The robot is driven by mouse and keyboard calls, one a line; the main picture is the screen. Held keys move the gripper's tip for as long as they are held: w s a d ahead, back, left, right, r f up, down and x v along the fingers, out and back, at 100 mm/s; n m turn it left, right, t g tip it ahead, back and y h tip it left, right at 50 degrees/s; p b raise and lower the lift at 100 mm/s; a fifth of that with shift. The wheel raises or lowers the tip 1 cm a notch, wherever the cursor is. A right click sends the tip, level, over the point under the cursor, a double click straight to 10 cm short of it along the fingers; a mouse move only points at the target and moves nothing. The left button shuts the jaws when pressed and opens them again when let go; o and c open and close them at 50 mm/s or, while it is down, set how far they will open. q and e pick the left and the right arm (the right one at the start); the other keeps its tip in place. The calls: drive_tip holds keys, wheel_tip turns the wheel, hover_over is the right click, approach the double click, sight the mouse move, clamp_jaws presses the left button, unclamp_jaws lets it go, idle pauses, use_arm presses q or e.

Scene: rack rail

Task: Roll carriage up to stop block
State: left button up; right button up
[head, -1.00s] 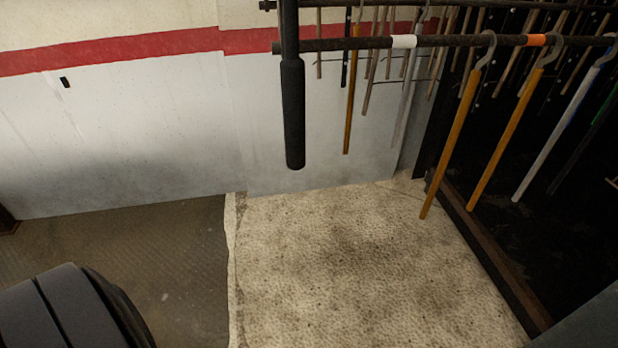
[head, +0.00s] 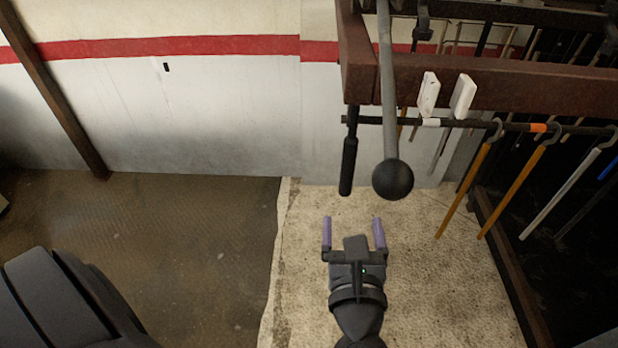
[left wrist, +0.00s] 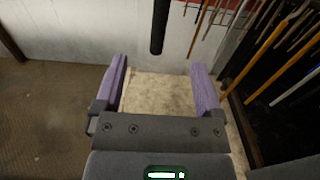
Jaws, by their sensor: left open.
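My left gripper (head: 352,222) is open and empty, its two purple fingers pointing toward the wall, below the hanging parts. It also shows in the left wrist view (left wrist: 158,66). A dark rail (head: 470,125) with a white band and an orange band runs across the upper right. A black grip (head: 348,165) hangs at the rail's left end, apart from my fingers; it shows in the left wrist view (left wrist: 159,28) above and between them. A grey rod with a black ball (head: 392,180) hangs just right of the grip. I cannot tell which part is the carriage or the stop block.
A red-brown beam (head: 540,85) with two white tabs (head: 445,95) crosses above the rail. Hooked orange rods (head: 463,190) and a pale rod (head: 558,195) hang at the right. Pale floor matting (head: 430,270) lies below; the brown floor (head: 190,240) at left is clear.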

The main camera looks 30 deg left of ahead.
sight(349, 169)
use_arm(q)
drive_tip(key=b+x, duration=0.3)
drive_tip(key=x, duration=0.8)
drive_tip(key=shift+d+f, duration=0.15)
drive_tip(key=shift+f, duration=0.05)
drive_tip(key=shift+x, duration=0.95)
drive_tip(key=shift+w+a+r, duration=0.1)
drive_tip(key=shift+w+a, duration=0.15)
drive_tip(key=shift+w, duration=0.3)
clamp_jaws()
